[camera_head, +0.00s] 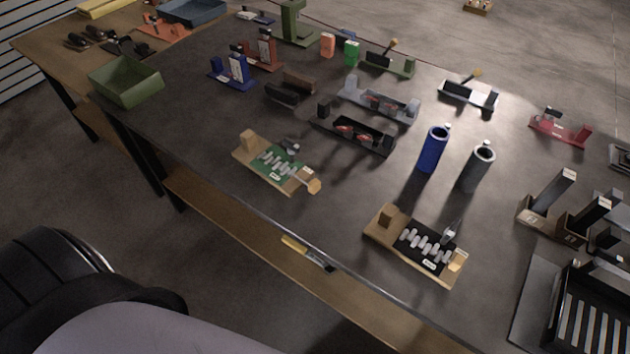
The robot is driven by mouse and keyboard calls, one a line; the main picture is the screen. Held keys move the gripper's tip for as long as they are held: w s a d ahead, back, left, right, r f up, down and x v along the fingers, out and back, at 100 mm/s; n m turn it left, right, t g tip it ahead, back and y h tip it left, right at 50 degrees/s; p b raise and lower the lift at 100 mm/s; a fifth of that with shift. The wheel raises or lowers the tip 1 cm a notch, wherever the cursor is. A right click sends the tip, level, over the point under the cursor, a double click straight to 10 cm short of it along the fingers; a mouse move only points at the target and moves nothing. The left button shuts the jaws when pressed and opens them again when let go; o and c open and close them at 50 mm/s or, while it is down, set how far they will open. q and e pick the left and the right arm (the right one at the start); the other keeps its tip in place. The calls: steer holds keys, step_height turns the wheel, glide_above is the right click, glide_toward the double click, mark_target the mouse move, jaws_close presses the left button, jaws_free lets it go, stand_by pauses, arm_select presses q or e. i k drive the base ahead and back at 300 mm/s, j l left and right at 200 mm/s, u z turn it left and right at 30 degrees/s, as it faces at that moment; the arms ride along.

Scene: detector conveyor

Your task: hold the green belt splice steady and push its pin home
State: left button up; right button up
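The green belt splice (278,163) lies on a wooden board near the table's front edge, left of the middle. Light interlocking links run across its green base. A small wooden block (249,141) stands at the board's left end. A pin with a wooden-coloured knob (313,186) sticks out at the board's right end. How deep the pin sits is too small to tell. A small dark grey part (290,146) is at the back edge of the splice. A similar black splice (427,246) lies on another board to the right. Neither gripper is in view.
A blue cylinder (432,150) and a grey cylinder (476,168) stand behind the black splice. A dark fixture (352,134) is behind the green splice. A green bin (126,82) is at the left corner. A yellow-handled tool (306,252) is by the front edge. Bare tabletop lies between the two boards.

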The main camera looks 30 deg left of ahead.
mark_target(314, 186)
steer(key=j+z, duration=0.25)
steer(key=j, duration=1.25)
